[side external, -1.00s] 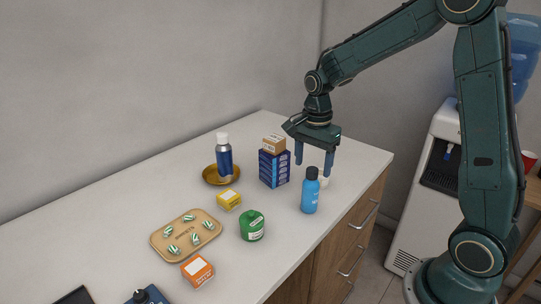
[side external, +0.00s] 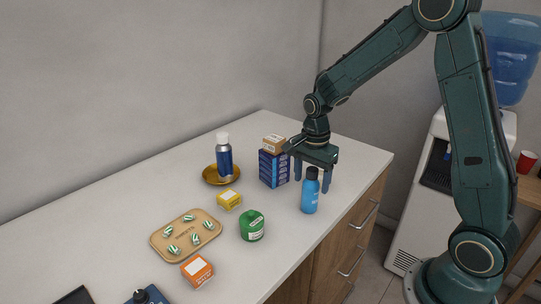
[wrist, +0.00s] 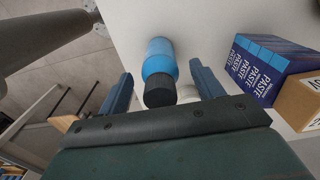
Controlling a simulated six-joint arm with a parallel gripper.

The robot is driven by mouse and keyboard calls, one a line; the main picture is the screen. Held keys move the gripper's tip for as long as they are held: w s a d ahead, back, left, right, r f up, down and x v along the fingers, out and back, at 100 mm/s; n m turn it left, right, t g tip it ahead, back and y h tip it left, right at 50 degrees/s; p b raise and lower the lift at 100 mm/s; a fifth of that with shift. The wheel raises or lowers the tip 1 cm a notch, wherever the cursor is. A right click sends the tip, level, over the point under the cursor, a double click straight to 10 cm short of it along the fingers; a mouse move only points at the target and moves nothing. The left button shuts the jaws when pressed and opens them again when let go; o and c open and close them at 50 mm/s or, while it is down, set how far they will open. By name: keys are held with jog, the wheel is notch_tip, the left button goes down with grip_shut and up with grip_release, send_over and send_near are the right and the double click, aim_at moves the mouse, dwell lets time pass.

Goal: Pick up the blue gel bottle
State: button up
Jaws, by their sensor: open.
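The blue gel bottle (side external: 310,196) with a black cap stands upright near the counter's front edge in the side view. In the wrist view the bottle (wrist: 159,62) lies between the lines of the two open fingers, its cap toward the palm. In the wrist view my gripper (wrist: 163,88) shows empty jaws. Whether a finger touches the bottle, I cannot tell.
Blue paste boxes (side external: 273,169) with a brown box (side external: 274,143) on top stand close left of my gripper. A green jar (side external: 252,226), yellow box (side external: 229,199) and wooden tray (side external: 160,240) lie farther left.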

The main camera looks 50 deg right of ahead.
jog(key=shift+c, duration=0.3)
jog(key=c, duration=1.1)
jog(key=shift+r, duration=0.1)
notch_tip(320, 180, up, 20)
jog(key=shift+f, duration=0.1)
